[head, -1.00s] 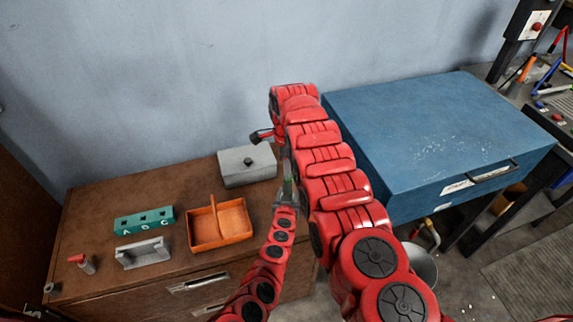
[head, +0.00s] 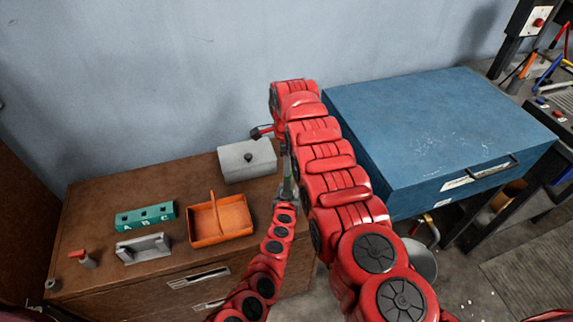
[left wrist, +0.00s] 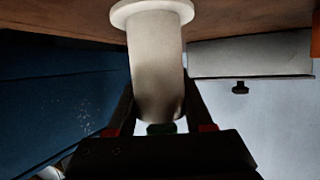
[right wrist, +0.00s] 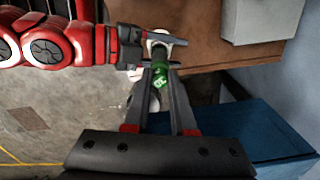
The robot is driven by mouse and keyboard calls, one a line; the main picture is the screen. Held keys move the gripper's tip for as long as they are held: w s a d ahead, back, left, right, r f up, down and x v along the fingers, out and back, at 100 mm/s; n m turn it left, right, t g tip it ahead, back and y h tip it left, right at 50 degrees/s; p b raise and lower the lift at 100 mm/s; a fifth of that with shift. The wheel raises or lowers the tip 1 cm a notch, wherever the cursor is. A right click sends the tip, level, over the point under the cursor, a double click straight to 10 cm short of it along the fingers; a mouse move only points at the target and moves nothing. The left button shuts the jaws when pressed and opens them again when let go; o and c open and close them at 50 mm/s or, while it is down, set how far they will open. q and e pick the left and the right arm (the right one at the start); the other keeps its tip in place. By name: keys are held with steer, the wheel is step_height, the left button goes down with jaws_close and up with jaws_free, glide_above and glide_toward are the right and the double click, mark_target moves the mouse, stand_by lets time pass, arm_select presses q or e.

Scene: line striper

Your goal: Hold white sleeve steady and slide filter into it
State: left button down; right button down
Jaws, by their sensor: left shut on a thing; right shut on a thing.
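A white sleeve (left wrist: 156,60) with a wide flange at one end fills the middle of the left wrist view. My left gripper (left wrist: 157,95) is shut around its body. A green filter (right wrist: 160,74) with a pale mark shows in the right wrist view, and my right gripper (right wrist: 158,82) is shut on it. The filter is in line with the white sleeve (right wrist: 160,38) and meets its end. A bit of green (left wrist: 160,128) shows at the sleeve's end in the left wrist view. How deep the filter sits is hidden. In the head view my right arm covers most of this.
Below are a brown cabinet top with an orange tray (head: 247,224), a grey box (head: 240,165), a teal lettered block (head: 133,219), a grey bracket (head: 128,255) and a red-topped item (head: 82,258). A blue chest (head: 440,120) stands close on the right.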

steer(key=shift+f, duration=0.65)
stand_by(0.8)
steer(key=shift+f, duration=0.2)
stand_by(0.8)
steer(key=shift+r, duration=0.2)
steer(key=shift+r, duration=0.6)
stand_by(0.5)
steer(key=shift+f, duration=0.8)
stand_by(1.6)
steer(key=shift+r, duration=0.1)
steer(key=shift+r, duration=0.8)
steer(key=shift+f, duration=0.1)
stand_by(0.9)
